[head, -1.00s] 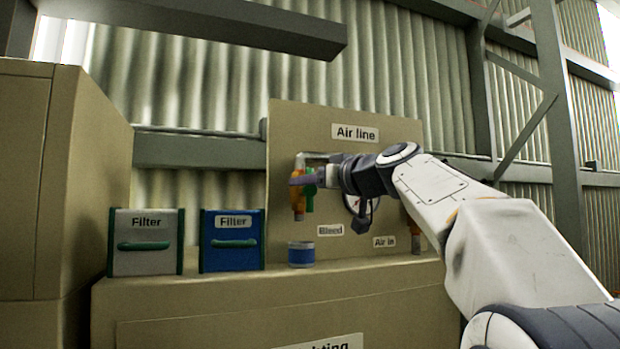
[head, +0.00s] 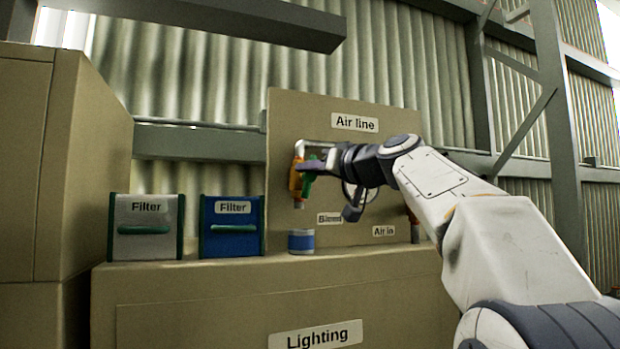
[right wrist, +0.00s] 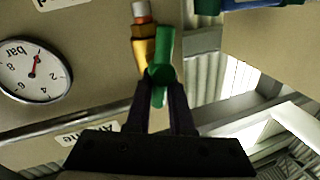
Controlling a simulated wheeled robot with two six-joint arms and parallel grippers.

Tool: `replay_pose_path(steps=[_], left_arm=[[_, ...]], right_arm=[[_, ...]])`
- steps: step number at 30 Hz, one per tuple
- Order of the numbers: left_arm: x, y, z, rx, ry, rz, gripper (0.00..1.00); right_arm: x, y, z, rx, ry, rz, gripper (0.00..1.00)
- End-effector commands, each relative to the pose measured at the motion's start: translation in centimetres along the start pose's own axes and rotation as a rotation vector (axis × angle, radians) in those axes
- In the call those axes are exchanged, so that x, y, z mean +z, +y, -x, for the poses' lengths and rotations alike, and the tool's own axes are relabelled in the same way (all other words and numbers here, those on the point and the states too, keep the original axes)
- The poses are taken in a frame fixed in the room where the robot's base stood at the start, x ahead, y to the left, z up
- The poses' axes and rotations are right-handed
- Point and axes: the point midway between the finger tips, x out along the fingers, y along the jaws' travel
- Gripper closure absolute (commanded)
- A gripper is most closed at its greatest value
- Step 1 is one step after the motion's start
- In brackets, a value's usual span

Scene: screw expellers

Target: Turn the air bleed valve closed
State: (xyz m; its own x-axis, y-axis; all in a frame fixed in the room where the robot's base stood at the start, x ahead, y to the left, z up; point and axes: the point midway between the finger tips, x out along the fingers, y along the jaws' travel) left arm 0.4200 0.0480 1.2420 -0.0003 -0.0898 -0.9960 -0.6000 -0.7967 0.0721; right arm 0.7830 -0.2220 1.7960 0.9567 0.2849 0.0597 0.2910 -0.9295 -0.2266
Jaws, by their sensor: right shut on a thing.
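The bleed valve (head: 296,180) is an orange-brass fitting on a pipe at the left of the air line panel, with a green handle (head: 308,186) that looks tilted. My right gripper (head: 310,167) reaches it from the right and hides part of it. In the right wrist view, which is upside down, the green handle (right wrist: 164,52) lies between the two dark fingers of the right gripper (right wrist: 160,92), beside the valve's brass body (right wrist: 143,48). The right gripper is shut on the handle. My left gripper is not in view.
The panel (head: 285,120) stands on a tan cabinet (head: 200,295). A blue-and-white can (head: 301,241) stands below the valve. A grey filter box (head: 146,214) and a blue filter box (head: 231,212) stand to the left. A gauge (right wrist: 35,69) is close beside the gripper.

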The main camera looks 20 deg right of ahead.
Motion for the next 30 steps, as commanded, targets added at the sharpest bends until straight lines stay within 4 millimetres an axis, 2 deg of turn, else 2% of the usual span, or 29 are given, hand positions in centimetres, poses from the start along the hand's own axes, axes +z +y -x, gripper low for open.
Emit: replay_pose_path(steps=[1,12,21,30], left_arm=[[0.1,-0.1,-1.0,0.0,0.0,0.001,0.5],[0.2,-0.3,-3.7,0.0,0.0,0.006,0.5],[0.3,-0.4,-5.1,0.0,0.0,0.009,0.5],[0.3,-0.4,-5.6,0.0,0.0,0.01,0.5]], right_arm=[[0.3,0.2,0.1,0.001,0.016,-0.04,1.0],[0.4,0.7,0.2,0.0,0.107,-0.38,1.0],[0.5,1.1,0.4,-0.001,0.181,-0.656,1.0],[0.7,1.3,0.4,-0.001,0.253,-0.926,1.0]])
